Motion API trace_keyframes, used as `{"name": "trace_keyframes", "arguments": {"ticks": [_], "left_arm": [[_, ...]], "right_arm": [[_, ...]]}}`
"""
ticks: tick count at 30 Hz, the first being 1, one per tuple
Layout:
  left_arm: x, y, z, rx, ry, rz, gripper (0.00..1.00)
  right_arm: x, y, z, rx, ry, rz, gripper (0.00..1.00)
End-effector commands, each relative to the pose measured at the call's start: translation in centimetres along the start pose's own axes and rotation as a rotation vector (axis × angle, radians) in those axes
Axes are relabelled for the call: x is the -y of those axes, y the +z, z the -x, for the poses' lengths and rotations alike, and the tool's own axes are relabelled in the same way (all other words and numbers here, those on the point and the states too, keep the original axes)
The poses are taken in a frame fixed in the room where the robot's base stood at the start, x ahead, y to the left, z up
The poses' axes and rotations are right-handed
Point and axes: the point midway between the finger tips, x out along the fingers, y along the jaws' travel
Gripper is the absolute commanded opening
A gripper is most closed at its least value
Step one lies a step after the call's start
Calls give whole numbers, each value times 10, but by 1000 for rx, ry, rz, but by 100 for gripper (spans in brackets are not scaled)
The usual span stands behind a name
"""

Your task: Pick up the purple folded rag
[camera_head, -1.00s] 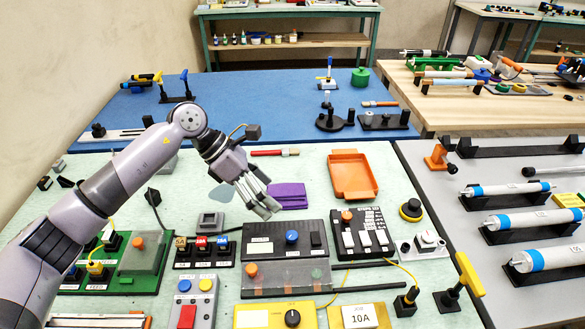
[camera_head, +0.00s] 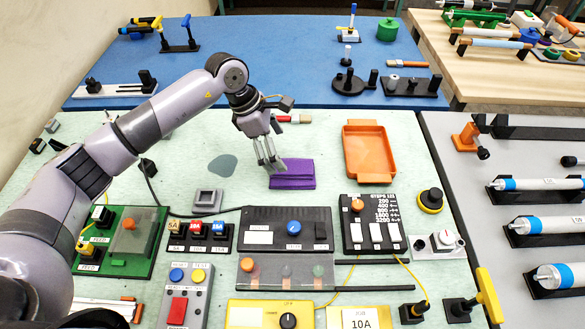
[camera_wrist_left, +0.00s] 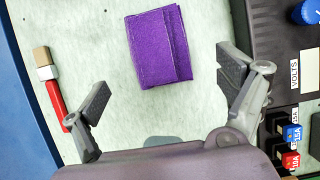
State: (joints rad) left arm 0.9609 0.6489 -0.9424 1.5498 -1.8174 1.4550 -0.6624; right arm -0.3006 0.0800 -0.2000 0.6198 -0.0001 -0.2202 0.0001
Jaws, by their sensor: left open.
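The purple folded rag (camera_head: 293,176) lies flat on the pale green mat, left of the orange tray. In the left wrist view the rag (camera_wrist_left: 158,46) lies ahead of and between the two spread fingers, nothing gripping it. My left gripper (camera_head: 270,166) is open and empty and hangs over the rag's left edge in the head view. Its fingers (camera_wrist_left: 165,88) show wide apart in the wrist view. I cannot tell its exact height above the rag. My right gripper is not in view.
A red-handled brush (camera_wrist_left: 53,88) lies beside the left finger in the wrist view. The orange tray (camera_head: 369,152) is to the rag's right. A dark panel with a blue knob (camera_head: 287,227) is just in front. A grey-blue flat patch (camera_head: 222,165) is left of the gripper.

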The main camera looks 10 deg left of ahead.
Motion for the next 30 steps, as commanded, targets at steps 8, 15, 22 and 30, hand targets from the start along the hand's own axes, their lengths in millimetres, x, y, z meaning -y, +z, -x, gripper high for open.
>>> {"name": "trace_keyframes", "arguments": {"ticks": [8, 15, 22, 30], "left_arm": [[0, 0, -30, 1, -1, 0, 92], [4, 1, -57, 0, -4, 3, 92], [3, 0, -81, 1, 0, 1, 92], [2, 0, -82, 1, 1, 0, 88]], "right_arm": [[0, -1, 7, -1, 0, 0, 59], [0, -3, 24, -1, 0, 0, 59], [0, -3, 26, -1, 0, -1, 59], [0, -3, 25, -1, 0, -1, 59]]}}
